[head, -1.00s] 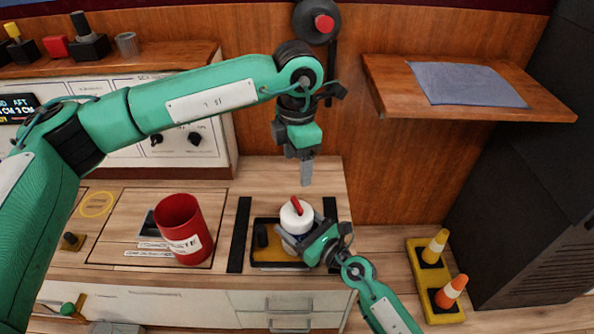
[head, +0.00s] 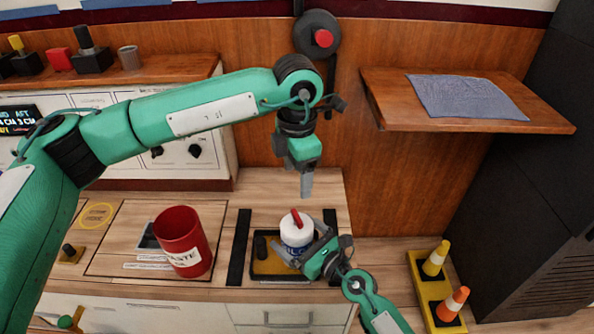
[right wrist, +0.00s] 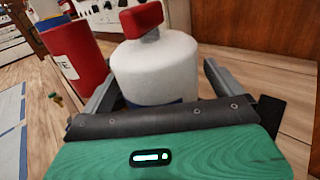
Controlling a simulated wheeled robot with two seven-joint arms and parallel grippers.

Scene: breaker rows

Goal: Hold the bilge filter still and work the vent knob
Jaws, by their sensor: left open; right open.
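The bilge filter (head: 297,231) is a white canister with a dark blue label, upright in a dark tray with a yellow floor (head: 268,267) on the counter. Its red vent knob (head: 296,217) sits on top; it also shows in the right wrist view (right wrist: 142,18). My right gripper (head: 305,250) is open with its fingers on either side of the filter body (right wrist: 155,72); I cannot tell whether they touch it. My left gripper (head: 306,190) is open and empty, pointing down above and slightly behind the knob.
A red waste bin (head: 182,240) stands left of the tray. Dark strips (head: 238,248) flank the tray. A wooden shelf with a grey cloth (head: 465,97) juts out at the upper right. Small cones on a yellow base (head: 430,300) stand at the lower right.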

